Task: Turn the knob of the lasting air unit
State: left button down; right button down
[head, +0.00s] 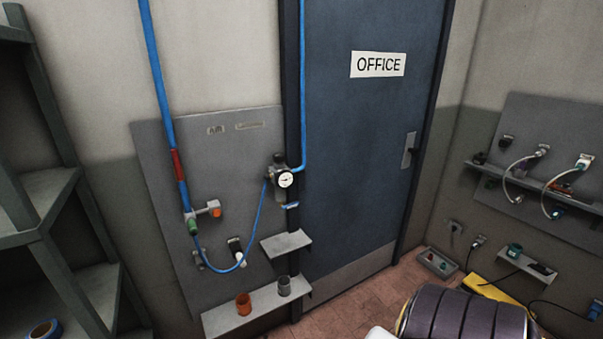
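An air unit (281,185) with a round white gauge (286,180) is mounted at the right edge of a grey wall panel (240,130), beside the door frame. A small dark knob (278,157) sits on top of it. A blue pipe comes down to it from above, and a thin blue hose (262,205) hangs from its left side. The knob's marking and setting are too small to read. Neither of my grippers is in view.
The panel also carries a thick blue pipe (158,80), an orange-ended valve (214,210) and small shelves with an orange cup (243,304) and a grey cup (284,286). A blue office door (365,150) stands to the right. Dark shelving (50,190) is at left.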

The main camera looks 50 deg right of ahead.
aim_at(279, 157)
jog(key=j+z, duration=0.1)
jog(key=z, duration=0.3)
jog(key=i+j+z, duration=0.1)
jog(key=z, duration=0.3)
jog(key=j+z, duration=0.1)
jog(key=z, duration=0.3)
jog(key=i+j+z, duration=0.1)
jog(key=z, duration=0.3)
